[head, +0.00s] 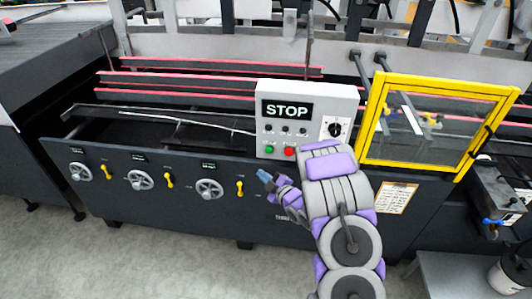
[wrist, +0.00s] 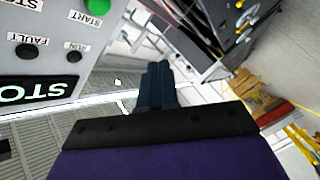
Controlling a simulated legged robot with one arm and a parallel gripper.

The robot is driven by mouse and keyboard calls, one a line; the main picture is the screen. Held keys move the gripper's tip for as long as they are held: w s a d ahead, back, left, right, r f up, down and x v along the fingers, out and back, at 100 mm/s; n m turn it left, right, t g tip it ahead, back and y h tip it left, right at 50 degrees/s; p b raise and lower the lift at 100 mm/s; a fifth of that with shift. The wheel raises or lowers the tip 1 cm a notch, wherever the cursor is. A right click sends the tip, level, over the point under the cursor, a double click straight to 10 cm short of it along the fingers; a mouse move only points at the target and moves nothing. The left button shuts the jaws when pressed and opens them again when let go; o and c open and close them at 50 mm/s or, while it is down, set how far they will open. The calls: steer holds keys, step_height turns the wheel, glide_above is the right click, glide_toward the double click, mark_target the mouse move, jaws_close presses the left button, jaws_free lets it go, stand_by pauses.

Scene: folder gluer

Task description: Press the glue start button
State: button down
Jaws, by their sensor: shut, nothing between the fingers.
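A grey control box (head: 307,100) with a black STOP sign stands on the machine's front edge. On its lower row are a green button (head: 269,149) and a red button (head: 289,151). In the wrist view the green button (wrist: 98,6) is cut by the top edge, with a START label below it. No glue label is readable. My gripper (head: 264,175) is shut and empty, below the green button in the head view. In the wrist view its fingertips (wrist: 158,68) are right of the box face, apart from the green button.
A yellow-framed clear guard (head: 420,125) stands right of the control box. Handwheels (head: 140,180) and yellow levers (head: 169,180) line the machine's dark front panel. Small dark buttons and a rotary knob (head: 335,130) sit on the box. The floor in front at left is clear.

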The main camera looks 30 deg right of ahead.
mark_target(269, 150)
steer(key=w+d+p, duration=0.2)
steer(key=w+d, duration=0.3)
steer(key=w, duration=0.2)
steer(key=shift+w+d, duration=0.15)
steer(key=shift+d, duration=0.15)
stand_by(0.6)
steer(key=shift+d+f, duration=0.1)
steer(key=shift+d, duration=0.1)
steer(key=shift+d, duration=0.2)
steer(key=shift+a, duration=0.3)
steer(key=shift+d, duration=0.2)
